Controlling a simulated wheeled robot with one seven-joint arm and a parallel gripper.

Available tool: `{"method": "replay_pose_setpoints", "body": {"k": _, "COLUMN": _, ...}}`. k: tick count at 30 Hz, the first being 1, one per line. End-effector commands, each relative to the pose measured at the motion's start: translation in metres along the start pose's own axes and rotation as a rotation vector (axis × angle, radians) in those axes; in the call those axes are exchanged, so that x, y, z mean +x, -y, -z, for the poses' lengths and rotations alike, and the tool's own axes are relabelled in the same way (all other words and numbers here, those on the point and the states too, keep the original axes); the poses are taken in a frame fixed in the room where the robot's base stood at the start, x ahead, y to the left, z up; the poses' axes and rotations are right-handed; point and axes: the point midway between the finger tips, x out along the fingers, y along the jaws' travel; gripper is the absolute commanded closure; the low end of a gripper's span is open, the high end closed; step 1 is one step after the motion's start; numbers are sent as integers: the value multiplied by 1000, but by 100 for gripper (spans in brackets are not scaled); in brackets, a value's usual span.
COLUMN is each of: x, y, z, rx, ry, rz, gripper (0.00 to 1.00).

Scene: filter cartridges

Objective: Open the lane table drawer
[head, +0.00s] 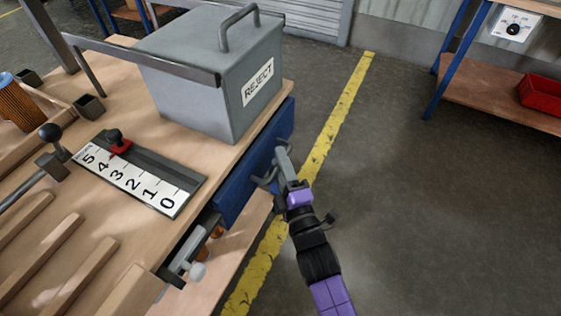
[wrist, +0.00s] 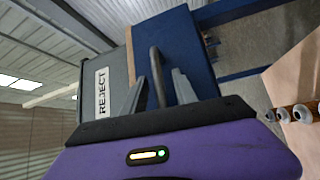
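The lane table (head: 225,170) has a blue drawer front (head: 238,187) under its right edge, and this front lies close to the edge. The front also shows in the wrist view (wrist: 190,45). The drawer has a grey bar handle (wrist: 156,72); in the head view it is partly hidden by my gripper (head: 278,166). In the wrist view my gripper (wrist: 160,82) has its two fingers apart, one on each side of the handle bar. Gaps show between the bar and the fingers. My purple and black arm reaches in from the lower right.
A grey REJECT box (head: 205,85) stands on the table above the drawer. A white number scale (head: 135,182) and wooden rails lie to its left. A clamp (head: 188,262) juts from the table edge near the drawer.

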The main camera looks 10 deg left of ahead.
Motion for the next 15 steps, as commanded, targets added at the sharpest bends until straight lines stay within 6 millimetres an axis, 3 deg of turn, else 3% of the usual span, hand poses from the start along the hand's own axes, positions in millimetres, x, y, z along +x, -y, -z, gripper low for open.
{"method": "replay_pose_setpoints", "body": {"k": 8, "x": 2, "y": 0, "z": 0, "rx": 0, "ry": 1, "rz": 0, "gripper": 66}}
{"method": "replay_pose_setpoints", "body": {"k": 13, "x": 2, "y": 0, "z": 0, "rx": 0, "ry": 1, "rz": 0, "gripper": 99}}
{"method": "replay_pose_setpoints", "body": {"k": 15, "x": 2, "y": 0, "z": 0, "rx": 0, "ry": 1, "rz": 0, "gripper": 100}}
